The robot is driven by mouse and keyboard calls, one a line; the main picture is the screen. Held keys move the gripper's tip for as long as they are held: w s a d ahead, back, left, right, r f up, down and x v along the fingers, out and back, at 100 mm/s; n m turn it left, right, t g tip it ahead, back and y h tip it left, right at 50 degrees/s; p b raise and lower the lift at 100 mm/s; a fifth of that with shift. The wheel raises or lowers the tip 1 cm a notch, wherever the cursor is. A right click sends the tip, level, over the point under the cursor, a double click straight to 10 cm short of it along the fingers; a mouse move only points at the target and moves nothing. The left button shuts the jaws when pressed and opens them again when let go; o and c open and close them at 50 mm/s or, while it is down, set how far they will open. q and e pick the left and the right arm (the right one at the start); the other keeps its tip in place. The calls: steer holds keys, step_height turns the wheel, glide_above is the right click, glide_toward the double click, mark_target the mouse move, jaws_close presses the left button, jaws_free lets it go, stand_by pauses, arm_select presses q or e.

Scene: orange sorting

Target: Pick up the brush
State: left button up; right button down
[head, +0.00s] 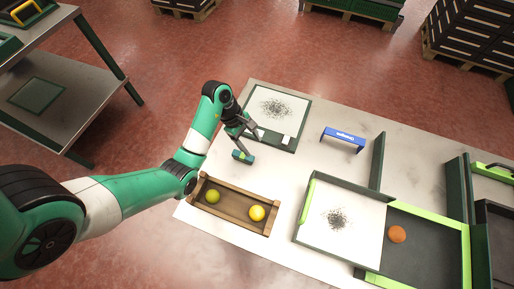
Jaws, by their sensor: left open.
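A small teal and dark block-shaped object (243,156), which looks like the brush, lies on the pale table just in front of the speckled white board (277,108). My left gripper (249,139) is open and just above and behind this object, at the left edge of the board. I see nothing between its fingers. The gap between the fingertips and the object is too small to judge. My right gripper is not in view.
A wooden tray (237,218) holds two yellow-green fruits. A small white block (287,140) lies on the board's edge. A blue stand (343,137) is to the right. A green-edged bin (430,262) with an orange (397,234) adjoins another speckled white panel (340,219).

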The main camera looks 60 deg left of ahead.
mark_target(242, 155)
arm_select(q)
steer(key=s+a+r+n+p, duration=0.1)
steer(key=s+a+n+p, duration=0.15)
steer(key=s+a, duration=0.3)
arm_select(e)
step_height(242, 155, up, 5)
arm_select(q)
steer(key=b+x, duration=0.1)
steer(key=x, duration=0.1)
steer(key=b+x, duration=0.4)
steer(key=shift+s+d+f, duration=0.25)
steer(key=shift+d+f, duration=0.05)
steer(key=shift+d, duration=0.15)
steer(key=b+x, duration=0.3)
steer(key=x, duration=0.2)
steer(key=shift+b, duration=0.35)
steer(key=shift+d, duration=0.1)
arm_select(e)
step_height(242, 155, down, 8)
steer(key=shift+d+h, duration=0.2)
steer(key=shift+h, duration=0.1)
arm_select(q)
steer(key=shift+c, duration=0.4)
jaws_close()
